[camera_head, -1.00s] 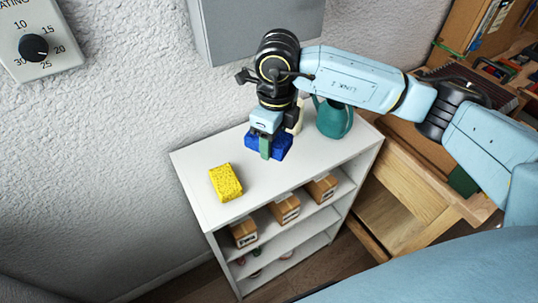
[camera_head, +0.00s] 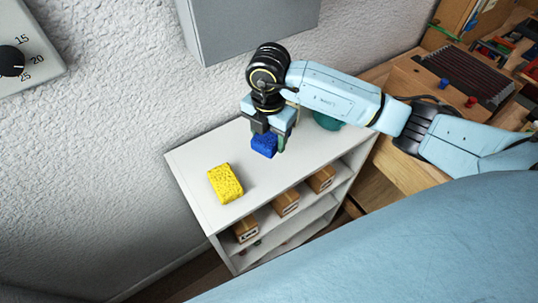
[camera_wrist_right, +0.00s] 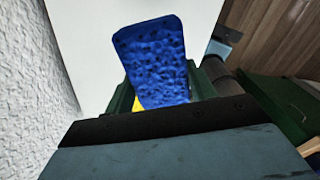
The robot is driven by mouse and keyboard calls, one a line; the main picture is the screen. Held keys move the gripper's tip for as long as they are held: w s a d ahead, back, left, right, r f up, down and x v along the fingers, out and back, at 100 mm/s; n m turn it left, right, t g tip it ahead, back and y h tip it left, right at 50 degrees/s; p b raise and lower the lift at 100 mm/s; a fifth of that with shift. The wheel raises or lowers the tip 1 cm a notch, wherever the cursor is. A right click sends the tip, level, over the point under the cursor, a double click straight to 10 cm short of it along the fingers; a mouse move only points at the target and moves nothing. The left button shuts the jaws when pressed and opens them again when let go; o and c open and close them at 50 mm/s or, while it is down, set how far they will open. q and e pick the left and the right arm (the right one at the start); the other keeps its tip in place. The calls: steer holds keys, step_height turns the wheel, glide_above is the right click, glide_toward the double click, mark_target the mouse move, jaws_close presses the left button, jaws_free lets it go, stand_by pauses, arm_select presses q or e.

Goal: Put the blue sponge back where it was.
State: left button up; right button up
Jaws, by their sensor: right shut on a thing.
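The blue sponge (camera_head: 264,145) is between the fingers of my right gripper (camera_head: 266,140), which is shut on it. The sponge also shows in the right wrist view (camera_wrist_right: 157,65), where it sticks out past the green fingers. The gripper is over the middle of the white shelf's top (camera_head: 215,210). I cannot tell whether the sponge touches the shelf top or hangs just above it. My left gripper is not in view.
A yellow sponge (camera_head: 225,184) lies on the shelf top, left of the blue one. A teal jug (camera_head: 327,121) stands at the right, partly hidden by my arm. Boxes (camera_head: 286,203) stand on the shelf below. A grey box (camera_head: 240,25) hangs on the wall behind.

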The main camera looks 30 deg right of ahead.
mark_target(269, 136)
step_height(269, 136, down, 8)
steer(key=shift+f, duration=0.1)
stand_by(0.4)
steer(key=o, duration=0.5)
steer(key=shift+f, duration=0.15)
steer(key=o, duration=0.5)
steer(key=shift+c, duration=0.2)
steer(key=shift+r, duration=0.25)
step_height(269, 136, up, 12)
